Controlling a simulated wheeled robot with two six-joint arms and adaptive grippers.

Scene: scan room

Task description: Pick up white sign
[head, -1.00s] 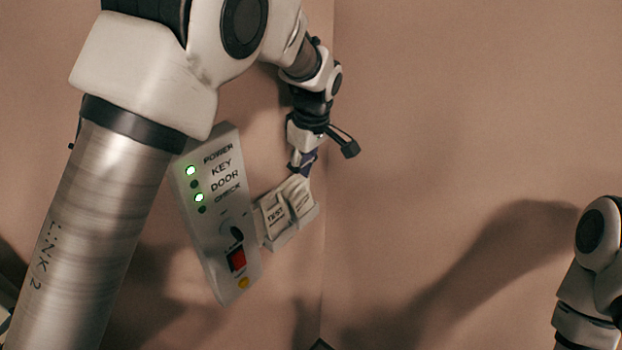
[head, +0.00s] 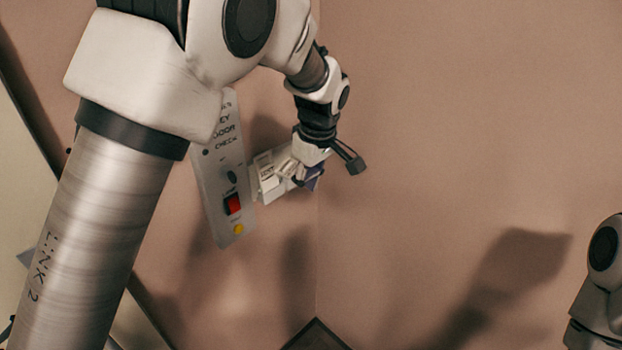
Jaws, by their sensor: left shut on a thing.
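A small white holder (head: 274,196) on the wall beside the control panel carries white signs. One white sign (head: 266,171) with dark lettering stands at its left side. Another white sign (head: 285,168) is beside it, at the jaws of my left gripper (head: 300,176). My left gripper reaches down from above and is shut on this sign, still at the holder. The gripper hides part of the sign and the holder's right side. Only a part of my right arm shows at the right edge; its gripper is out of view.
The pale control panel (head: 211,208) with a red switch (head: 232,204) and a yellow button (head: 239,229) is left of the holder, its top hidden by my left arm. The wall to the right is bare. A dark-edged object (head: 316,334) shows at the bottom.

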